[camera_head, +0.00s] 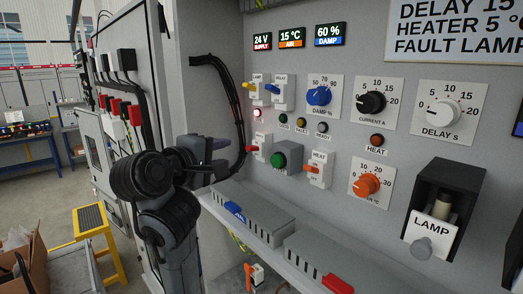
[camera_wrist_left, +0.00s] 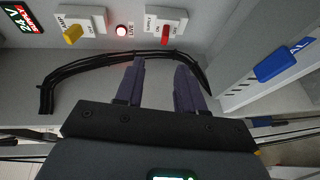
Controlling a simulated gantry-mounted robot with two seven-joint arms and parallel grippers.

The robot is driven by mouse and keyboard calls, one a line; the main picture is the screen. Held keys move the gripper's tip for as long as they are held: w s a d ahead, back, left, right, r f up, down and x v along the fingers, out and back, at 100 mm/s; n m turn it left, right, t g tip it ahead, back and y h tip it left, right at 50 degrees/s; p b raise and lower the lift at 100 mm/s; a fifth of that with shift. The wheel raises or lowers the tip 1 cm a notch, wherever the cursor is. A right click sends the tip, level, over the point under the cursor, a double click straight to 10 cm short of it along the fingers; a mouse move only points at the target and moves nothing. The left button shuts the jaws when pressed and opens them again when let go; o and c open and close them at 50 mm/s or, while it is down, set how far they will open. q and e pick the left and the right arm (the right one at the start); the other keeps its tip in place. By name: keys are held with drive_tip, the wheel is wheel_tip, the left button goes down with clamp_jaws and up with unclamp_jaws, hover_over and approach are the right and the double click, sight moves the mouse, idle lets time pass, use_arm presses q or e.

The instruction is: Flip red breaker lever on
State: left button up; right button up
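The red lever (camera_head: 252,149) sits on a white switch plate (camera_head: 264,144) on the left part of the grey panel. In the left wrist view the red lever (camera_wrist_left: 168,31) is on a plate lettered SUPPLY with ON and OFF marks; which mark it points to is hard to tell. My left gripper (camera_head: 222,156) is just left of the lever in the head view, apart from it. In the left wrist view my left gripper (camera_wrist_left: 157,68) shows two dark fingers spread with nothing between them, below the lever. My right gripper is not in view.
A yellow lever (camera_head: 248,85) and a blue lever (camera_head: 272,88) sit above. A green button (camera_head: 280,160) is right of the red lever. Black cables (camera_head: 235,95) run down beside the plates. A grey duct (camera_head: 247,213) with a blue handle juts out below.

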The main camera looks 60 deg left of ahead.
sight(248, 149)
use_arm(q)
drive_tip(key=p+x, duration=0.1)
drive_tip(key=x, duration=0.2)
drive_tip(key=p+x, duration=0.1)
drive_tip(key=x, duration=0.7)
drive_tip(key=shift+f+p, duration=0.35)
drive_tip(key=shift+p, duration=0.05)
clamp_jaws()
